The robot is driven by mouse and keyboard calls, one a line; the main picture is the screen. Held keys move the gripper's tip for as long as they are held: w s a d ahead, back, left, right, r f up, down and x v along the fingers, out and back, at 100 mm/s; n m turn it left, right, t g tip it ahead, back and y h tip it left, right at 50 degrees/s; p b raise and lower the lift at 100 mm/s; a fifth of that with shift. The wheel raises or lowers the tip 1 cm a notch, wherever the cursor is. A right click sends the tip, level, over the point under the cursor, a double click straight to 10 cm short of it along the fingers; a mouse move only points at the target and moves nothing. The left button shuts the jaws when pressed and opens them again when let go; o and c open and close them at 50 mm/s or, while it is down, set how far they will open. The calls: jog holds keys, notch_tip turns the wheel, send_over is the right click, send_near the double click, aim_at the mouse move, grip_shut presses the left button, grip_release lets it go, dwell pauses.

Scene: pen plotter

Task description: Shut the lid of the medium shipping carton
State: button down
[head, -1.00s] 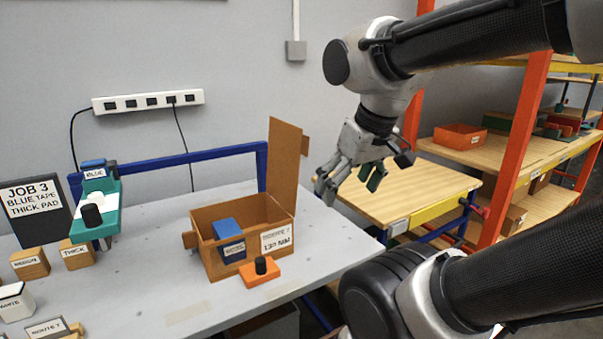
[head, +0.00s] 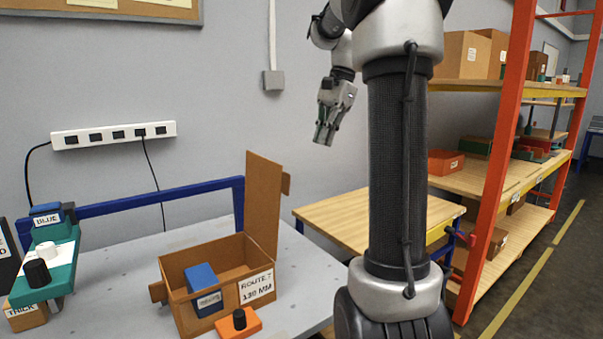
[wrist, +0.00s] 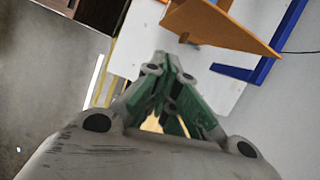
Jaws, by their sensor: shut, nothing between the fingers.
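The medium shipping carton (head: 176,307) stands open on the grey table in the head view. Its lid (head: 264,206) stands upright on the carton's right side. A blue block (head: 203,287) sits inside, and a white label reading "ROUTE 7" is on its front. My gripper (head: 324,140) is shut and empty, up in the air to the right of the lid and above it in the picture, apart from it. In the wrist view my gripper's fingers (wrist: 168,75) meet, and the brown lid (wrist: 222,25) shows beyond them at the top.
An orange block with a black knob (head: 239,322) stands in front of the carton. A wooden-topped bench (head: 340,213) and orange-framed shelves (head: 500,150) stand at the right. A blue rail (head: 150,200) runs behind the carton.

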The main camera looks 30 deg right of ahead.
jog(key=s+a+f+m, duration=0.1)
jog(key=a+f, duration=0.7)
jog(key=shift+s+f+m+g, duration=0.2)
jog(key=shift+f+m+g, duration=0.1)
jog(key=shift+m, duration=0.1)
jog(key=shift+a, duration=0.2)
